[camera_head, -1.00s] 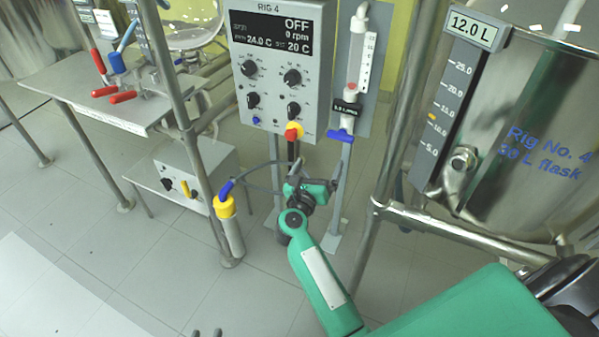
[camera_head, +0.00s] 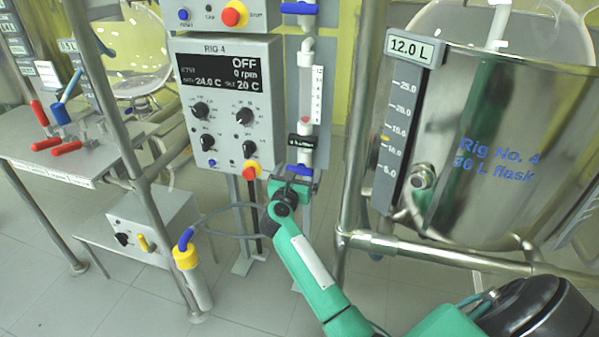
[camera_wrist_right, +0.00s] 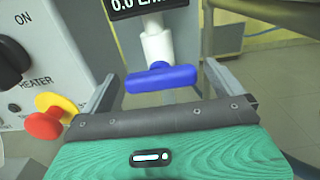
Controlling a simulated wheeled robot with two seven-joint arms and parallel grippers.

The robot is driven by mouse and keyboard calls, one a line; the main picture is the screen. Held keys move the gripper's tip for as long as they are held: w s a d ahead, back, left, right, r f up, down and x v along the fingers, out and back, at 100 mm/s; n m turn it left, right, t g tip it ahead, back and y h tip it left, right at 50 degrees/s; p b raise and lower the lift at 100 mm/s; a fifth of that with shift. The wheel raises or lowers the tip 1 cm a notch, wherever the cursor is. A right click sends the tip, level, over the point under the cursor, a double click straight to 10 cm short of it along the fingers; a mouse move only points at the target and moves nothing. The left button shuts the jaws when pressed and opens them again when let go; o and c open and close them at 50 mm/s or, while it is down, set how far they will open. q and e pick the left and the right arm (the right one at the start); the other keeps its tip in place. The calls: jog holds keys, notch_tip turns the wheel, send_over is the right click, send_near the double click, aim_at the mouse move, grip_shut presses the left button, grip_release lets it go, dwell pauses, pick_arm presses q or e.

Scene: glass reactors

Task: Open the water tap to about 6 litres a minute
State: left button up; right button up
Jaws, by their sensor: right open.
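The water tap is a blue bar handle (camera_head: 300,171) at the bottom of a clear flowmeter tube (camera_head: 305,95). It also shows large in the right wrist view (camera_wrist_right: 161,77), lying crosswise under a white pipe. A small black display (camera_wrist_right: 140,6) above it is cut off and seems to read 0.0. My right gripper (camera_head: 294,181) is at the tap, just below and in front of it. In the wrist view its two fingers (camera_wrist_right: 160,80) are open, one on each side of the blue handle, with a visible gap at each side. My left gripper is out of view.
The Rig 4 control box (camera_head: 226,100) with knobs and a red-yellow button (camera_head: 251,169) stands close left of the tap. A steel post (camera_head: 352,180) and the 30 L flask (camera_head: 485,145) are at the right. A yellow-capped cylinder (camera_head: 191,270) stands lower left.

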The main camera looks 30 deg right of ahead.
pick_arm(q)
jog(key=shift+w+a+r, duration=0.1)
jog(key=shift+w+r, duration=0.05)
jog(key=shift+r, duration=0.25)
pick_arm(e)
jog(key=shift+w+d, duration=0.45)
jog(key=shift+d, duration=0.05)
jog(key=c, duration=1)
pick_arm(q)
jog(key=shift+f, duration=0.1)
